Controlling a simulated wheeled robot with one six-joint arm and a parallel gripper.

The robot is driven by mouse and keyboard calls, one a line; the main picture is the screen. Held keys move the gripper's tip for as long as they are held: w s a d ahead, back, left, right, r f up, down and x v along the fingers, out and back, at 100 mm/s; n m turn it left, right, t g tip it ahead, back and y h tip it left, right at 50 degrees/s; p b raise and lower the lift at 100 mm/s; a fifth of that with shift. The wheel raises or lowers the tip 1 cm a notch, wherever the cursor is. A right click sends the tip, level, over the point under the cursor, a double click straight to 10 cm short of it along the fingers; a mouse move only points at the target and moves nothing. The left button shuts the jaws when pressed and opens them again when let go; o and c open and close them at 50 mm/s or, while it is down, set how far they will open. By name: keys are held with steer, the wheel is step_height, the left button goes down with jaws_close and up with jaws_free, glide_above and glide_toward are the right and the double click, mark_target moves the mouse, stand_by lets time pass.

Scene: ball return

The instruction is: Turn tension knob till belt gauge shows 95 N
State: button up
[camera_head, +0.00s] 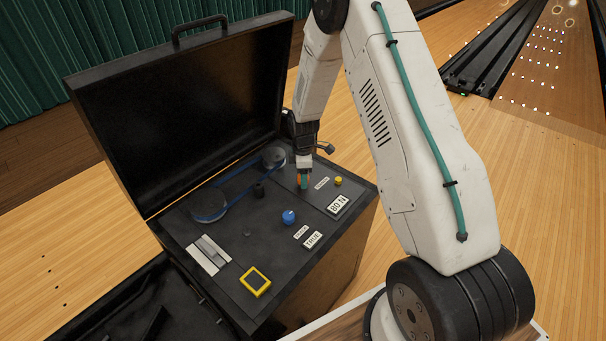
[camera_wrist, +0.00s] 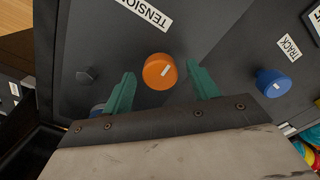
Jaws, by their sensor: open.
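The orange tension knob (camera_wrist: 160,71) has a white index mark and sits beside the "TENSION" label (camera_wrist: 145,13) in the wrist view. My gripper (camera_wrist: 165,88) is open, with one teal finger on each side of the knob and visible gaps to both. In the head view my gripper (camera_head: 304,180) points down at the panel and mostly hides the knob. The belt gauge (camera_head: 338,205) reads about 80 N. The blue belt (camera_head: 238,184) runs around two grey pulleys.
A blue knob (camera_head: 288,216) with a "TRACK" label and another display (camera_head: 313,240) sit nearby. The raised black lid (camera_head: 180,110) stands behind.

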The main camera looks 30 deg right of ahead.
steer(key=c, duration=1)
steer(key=shift+m, duration=0.4)
